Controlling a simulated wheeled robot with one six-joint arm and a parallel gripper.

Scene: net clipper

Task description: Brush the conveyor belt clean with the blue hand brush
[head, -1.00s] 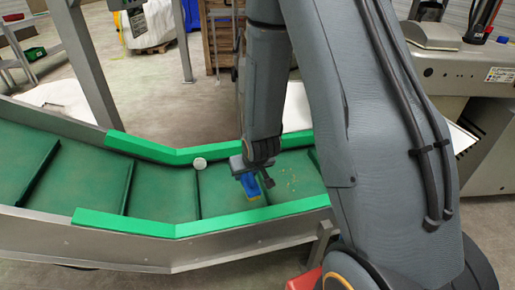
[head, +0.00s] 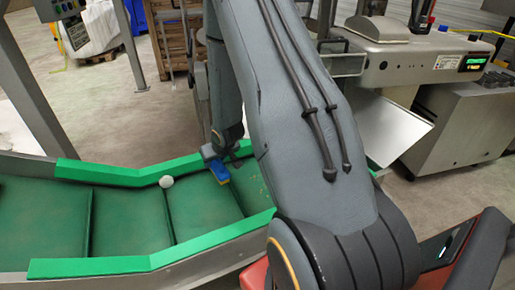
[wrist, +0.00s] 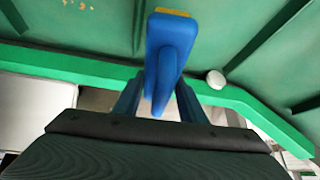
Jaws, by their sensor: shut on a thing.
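My gripper (head: 222,155) is shut on the blue hand brush (head: 219,172), over the green conveyor belt (head: 128,225). In the wrist view the brush (wrist: 170,45) stands out between the two fingers (wrist: 158,95), with a yellowish end showing at its tip. I cannot tell whether the bristles touch the belt. Faint yellowish specks lie on the belt right of the brush, partly hidden behind my arm.
A white round object (head: 166,181) sits by the far green side rail (head: 110,173), left of the brush; it also shows in the wrist view (wrist: 216,79). The near green rail (head: 150,261) borders the belt. A grey machine (head: 400,60) stands at the right.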

